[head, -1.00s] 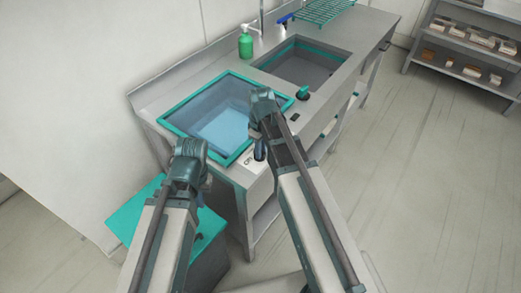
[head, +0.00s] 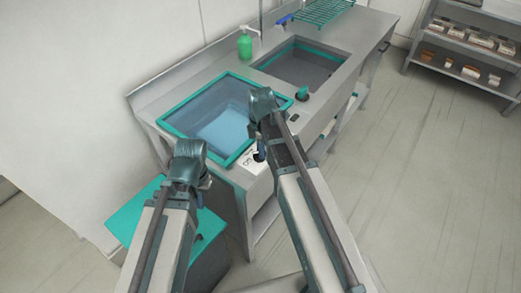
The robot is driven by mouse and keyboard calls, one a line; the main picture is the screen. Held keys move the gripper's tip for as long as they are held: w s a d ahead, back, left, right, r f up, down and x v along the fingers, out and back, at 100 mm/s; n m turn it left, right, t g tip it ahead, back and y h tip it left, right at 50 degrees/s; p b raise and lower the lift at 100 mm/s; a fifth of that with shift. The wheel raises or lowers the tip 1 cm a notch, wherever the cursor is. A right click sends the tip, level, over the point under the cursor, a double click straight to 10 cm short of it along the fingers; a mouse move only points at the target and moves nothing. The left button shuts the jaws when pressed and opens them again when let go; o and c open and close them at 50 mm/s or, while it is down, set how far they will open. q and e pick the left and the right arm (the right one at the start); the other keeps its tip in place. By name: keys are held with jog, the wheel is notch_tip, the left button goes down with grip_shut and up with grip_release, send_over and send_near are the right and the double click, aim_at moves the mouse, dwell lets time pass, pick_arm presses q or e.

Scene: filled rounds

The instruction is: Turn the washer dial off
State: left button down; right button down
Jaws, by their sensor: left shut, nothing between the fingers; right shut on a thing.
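The washer (head: 178,111) is a steel unit with a teal-rimmed, glassy basin lid at the centre left. On its front right corner is a small dark dial (head: 260,156), beside a pale label with dark marks. My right arm covers much of this corner. My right gripper (head: 259,147) is at the dial and shut on it; its fingers are mostly hidden behind my arm. My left gripper (head: 206,182) is shut and empty, left of the dial and near the front left of the washer; its fingertips are barely visible.
A teal knob (head: 302,93) stands on the counter near the open sink (head: 302,68). A green soap bottle (head: 245,46) and a teal rack (head: 322,12) are behind. A teal-topped bin (head: 137,216) is at the lower left.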

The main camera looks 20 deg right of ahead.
jog(key=shift+n, duration=0.8)
jog(key=c, duration=0.8)
grip_release()
jog(key=shift+o, duration=0.2)
jog(key=shift+r, duration=0.1)
notch_tip(320, 180, up, 14)
jog(key=p, duration=1.3)
jog(key=shift+f+p, duration=0.2)
jog(key=shift+p, duration=0.2)
jog(key=shift+a+f, duration=0.1)
